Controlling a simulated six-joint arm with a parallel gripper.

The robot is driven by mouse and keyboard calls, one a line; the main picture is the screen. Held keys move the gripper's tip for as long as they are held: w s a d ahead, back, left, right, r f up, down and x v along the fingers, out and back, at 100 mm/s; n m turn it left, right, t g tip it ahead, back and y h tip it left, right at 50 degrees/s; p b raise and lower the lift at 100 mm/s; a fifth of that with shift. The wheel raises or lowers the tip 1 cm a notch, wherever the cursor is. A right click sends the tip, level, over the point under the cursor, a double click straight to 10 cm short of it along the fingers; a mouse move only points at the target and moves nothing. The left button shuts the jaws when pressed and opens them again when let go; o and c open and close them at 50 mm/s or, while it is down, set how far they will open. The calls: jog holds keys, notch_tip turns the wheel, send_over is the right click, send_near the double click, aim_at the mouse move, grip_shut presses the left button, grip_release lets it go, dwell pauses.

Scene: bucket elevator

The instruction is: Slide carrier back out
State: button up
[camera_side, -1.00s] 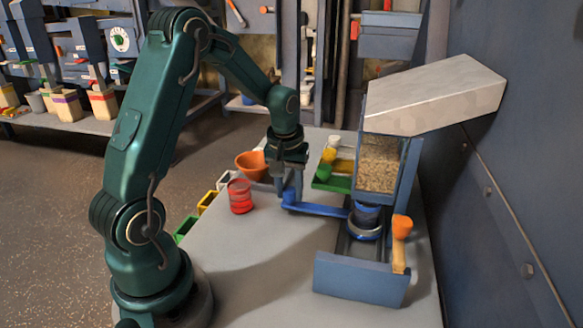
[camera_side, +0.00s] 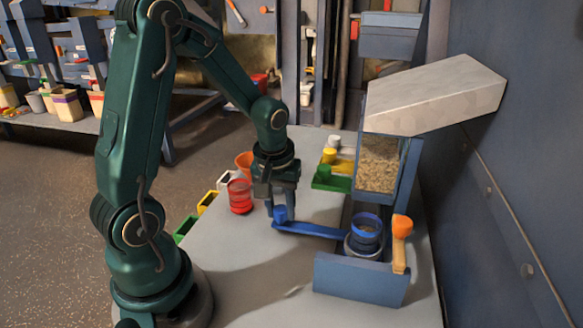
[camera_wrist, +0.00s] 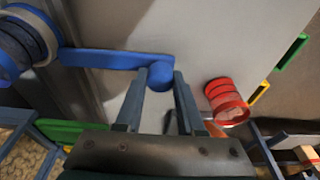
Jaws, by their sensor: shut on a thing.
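The carrier has a blue arm (camera_side: 312,231) with an upright blue peg (camera_side: 280,213) at its left end. Its right end meets a round grey base (camera_side: 358,250) bearing a blue bucket (camera_side: 366,232). Something brownish shows in the bucket, too small to tell clearly. The bucket stands upright in front of the hopper (camera_side: 378,165), its top uncovered. My gripper (camera_side: 282,208) points down and is shut on the peg. In the wrist view the peg (camera_wrist: 160,76) sits between my gripper's (camera_wrist: 158,92) fingertips, and the blue arm (camera_wrist: 110,59) runs left to the bucket.
A blue-grey wall (camera_side: 360,279) stands just in front of the bucket. An orange-topped lever (camera_side: 401,228) is at its right. The table's front middle is clear.

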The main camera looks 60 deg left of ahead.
jog(key=shift+s+d, duration=1.25)
jog(key=shift+w+a, duration=0.1)
jog(key=o, duration=0.9)
jog(key=shift+o, duration=0.2)
notch_tip(320, 180, up, 12)
jog(key=shift+s+d, duration=0.4)
